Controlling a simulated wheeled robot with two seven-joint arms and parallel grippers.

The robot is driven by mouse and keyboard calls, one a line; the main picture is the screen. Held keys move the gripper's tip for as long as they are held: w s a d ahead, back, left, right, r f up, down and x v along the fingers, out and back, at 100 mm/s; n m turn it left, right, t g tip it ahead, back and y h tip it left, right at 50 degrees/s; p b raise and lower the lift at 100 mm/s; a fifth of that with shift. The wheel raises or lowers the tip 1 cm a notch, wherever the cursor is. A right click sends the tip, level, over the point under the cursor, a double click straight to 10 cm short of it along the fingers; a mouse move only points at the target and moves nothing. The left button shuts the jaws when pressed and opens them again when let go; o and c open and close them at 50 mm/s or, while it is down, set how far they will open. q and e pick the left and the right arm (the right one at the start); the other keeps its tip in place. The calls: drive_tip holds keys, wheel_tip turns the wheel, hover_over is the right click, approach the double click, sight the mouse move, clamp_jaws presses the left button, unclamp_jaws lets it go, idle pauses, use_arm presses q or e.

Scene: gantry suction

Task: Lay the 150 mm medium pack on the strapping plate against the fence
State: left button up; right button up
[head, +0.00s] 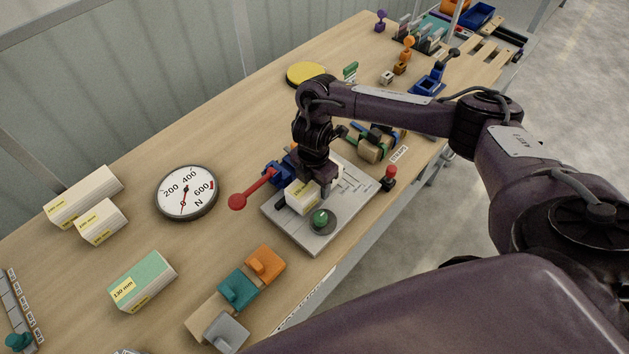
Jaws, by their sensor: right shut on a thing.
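My right gripper (319,190) comes down over a grey plate (345,207), which I take to be the strapping plate, and is shut on a cream pack with a yellow label (299,196). The pack lies at or just above the plate. I cannot tell whether it touches the plate or the fence, because my gripper and wrist hide its far side. Its label is too small to read. My left gripper is not in view.
A red-handled lever (250,189) and blue clamp stand at the plate's left, a green knob (320,218) at its front. Other packs (142,280) and a round dial (187,192) lie to the left. Coloured blocks (238,287) lie in front.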

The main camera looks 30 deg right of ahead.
drive_tip(key=shift+f+b, duration=0.4)
drive_tip(key=shift+f, duration=0.25)
drive_tip(key=o, duration=1.7)
drive_tip(key=shift+r, duration=0.3)
wheel_tip(320, 180, up, 7)
drive_tip(key=shift+a+r+p, duration=0.15)
drive_tip(key=shift+p, duration=0.7)
